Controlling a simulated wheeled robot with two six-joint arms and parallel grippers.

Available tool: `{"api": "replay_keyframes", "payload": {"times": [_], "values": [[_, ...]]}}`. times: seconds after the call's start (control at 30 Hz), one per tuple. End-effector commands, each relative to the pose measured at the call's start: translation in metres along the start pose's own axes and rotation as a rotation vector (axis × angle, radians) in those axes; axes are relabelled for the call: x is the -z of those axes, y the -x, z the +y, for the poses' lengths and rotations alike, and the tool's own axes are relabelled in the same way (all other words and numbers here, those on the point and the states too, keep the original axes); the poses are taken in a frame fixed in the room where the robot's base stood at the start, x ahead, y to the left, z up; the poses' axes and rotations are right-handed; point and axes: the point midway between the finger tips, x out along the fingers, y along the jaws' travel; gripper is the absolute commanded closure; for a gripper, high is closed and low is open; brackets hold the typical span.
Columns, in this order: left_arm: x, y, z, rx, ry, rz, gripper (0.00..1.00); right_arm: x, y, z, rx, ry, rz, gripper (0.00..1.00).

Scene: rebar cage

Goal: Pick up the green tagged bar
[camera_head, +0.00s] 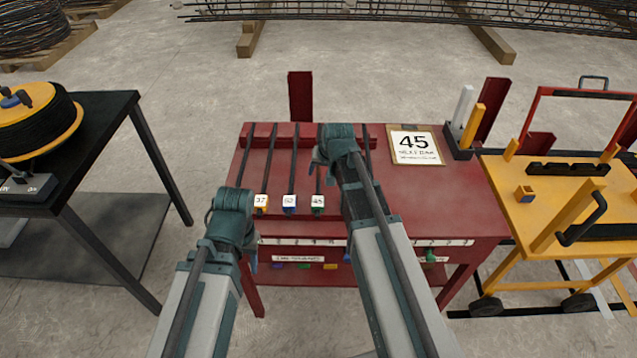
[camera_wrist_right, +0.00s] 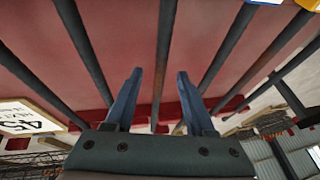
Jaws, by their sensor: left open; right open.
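The green tagged bar (camera_head: 318,183) lies on the red bench, with a green and white tag reading 45 at its near end. My right gripper (camera_head: 315,165) is open over the far part of this bar. In the right wrist view, the dark bar (camera_wrist_right: 161,60) runs between the two open fingers of the right gripper (camera_wrist_right: 158,95). I cannot tell how far the fingers are above it. Its tag is outside that view. My left gripper (camera_head: 251,262) is open and empty at the bench's front left edge.
The yellow-tagged bar (camera_head: 268,170) and blue-tagged bar (camera_head: 293,165) lie parallel to the left. A yellow cart (camera_head: 545,215) is at right, a black table (camera_head: 95,130) at left.

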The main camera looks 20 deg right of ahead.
Motion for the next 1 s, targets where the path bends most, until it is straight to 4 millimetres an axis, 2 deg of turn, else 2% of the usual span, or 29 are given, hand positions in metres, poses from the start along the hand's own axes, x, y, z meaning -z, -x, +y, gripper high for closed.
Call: {"api": "replay_keyframes", "payload": {"times": [0.03,0.07,0.33,0.63,1.0], "values": [[0.0006,-0.0101,0.0010,0.000,0.000,0.000,0.50,-0.0006,-0.0108,0.0006,0.000,0.000,0.000,0.45],[0.0007,-0.0114,0.0011,0.000,0.000,0.000,0.50,-0.0004,-0.0123,0.0006,0.000,0.000,0.000,0.45],[0.0006,-0.0099,0.0009,0.000,0.000,0.000,0.50,0.0004,-0.0112,0.0000,0.000,0.000,0.000,0.45],[0.0006,-0.0099,0.0010,0.000,0.000,0.000,0.50,0.0003,-0.0111,0.0001,0.000,0.000,0.000,0.99],[0.0006,-0.0100,0.0010,0.000,0.000,0.000,0.50,0.0003,-0.0112,0.0001,0.000,0.000,0.000,1.00]]}}
